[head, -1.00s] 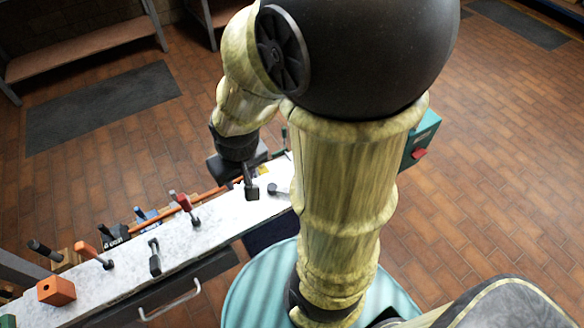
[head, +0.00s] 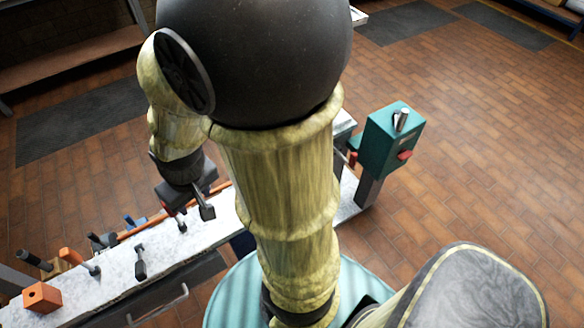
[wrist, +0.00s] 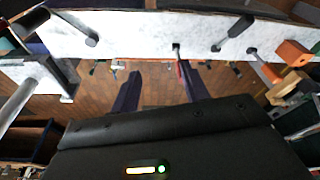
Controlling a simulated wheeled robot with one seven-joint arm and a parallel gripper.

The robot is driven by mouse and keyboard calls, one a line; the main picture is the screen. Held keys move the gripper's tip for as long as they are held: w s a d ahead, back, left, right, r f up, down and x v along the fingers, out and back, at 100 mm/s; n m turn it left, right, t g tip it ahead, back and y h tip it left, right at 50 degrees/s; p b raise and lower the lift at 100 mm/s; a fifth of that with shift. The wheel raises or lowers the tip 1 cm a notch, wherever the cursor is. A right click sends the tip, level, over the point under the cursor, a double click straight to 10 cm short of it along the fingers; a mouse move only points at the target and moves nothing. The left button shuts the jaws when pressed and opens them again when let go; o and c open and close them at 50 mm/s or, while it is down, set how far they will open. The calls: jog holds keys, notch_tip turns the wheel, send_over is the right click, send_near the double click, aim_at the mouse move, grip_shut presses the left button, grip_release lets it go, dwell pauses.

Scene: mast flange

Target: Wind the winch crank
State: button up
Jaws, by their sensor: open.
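I cannot tell for certain which part is the winch crank. A teal box (head: 392,140) on a grey post at the right end of the bench carries a short metal cylinder (head: 402,119) on top and a red part (head: 405,155) on its side. Several dark- and orange-handled levers stand along the pale bench, one a black lever (head: 140,262). My gripper (head: 195,212) hangs over the bench, left of the teal box and apart from it. In the wrist view its two dark fingers (wrist: 160,88) are spread with nothing between them. My arm hides part of the bench.
The pale bench top (head: 110,277) runs from lower left toward the post, with an orange block (head: 42,297) at its left end. A long orange bar (head: 150,222) lies along its far side. Dark mats (head: 85,125) lie on the tiled floor. Open floor (head: 480,190) lies to the right.

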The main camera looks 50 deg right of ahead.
jog(key=shift+w+d+r, duration=0.15)
jog(key=w+d+f+n+g+h+p, duration=0.1)
jog(key=w+d+n+p, duration=0.2)
jog(key=d+n+p, duration=0.4)
jog(key=w+d+f+n+h+p, duration=0.15)
jog(key=d+n+p, duration=0.25)
jog(key=d+p, duration=0.5)
jog(key=s+d+f+n+p, duration=0.1)
jog(key=s+d+n+p, duration=0.1)
jog(key=s+n+p, duration=0.1)
jog(key=s+d+f+n+g+y+p, duration=0.1)
jog(key=s+d+f+n+p, duration=0.1)
jog(key=s+d+n+p, duration=0.1)
jog(key=s+d+f+n+y+p, duration=0.1)
jog(key=s+d+f+n+p, duration=0.1)
jog(key=n+p, duration=0.4)
jog(key=shift+s+d+f+g+p, duration=0.15)
jog(key=shift+s+d+p, duration=0.1)
jog(key=shift+s+p, duration=0.35)
jog(key=shift+s+d+r+g+p, duration=0.15)
jog(key=shift+s+d+p, duration=0.15)
jog(key=shift+s, duration=0.5)
jog(key=shift+s+f+n+y, duration=0.25)
jog(key=shift+s+f+n, duration=0.15)
jog(key=shift+s+f, duration=0.05)
jog(key=shift+f, duration=0.1)
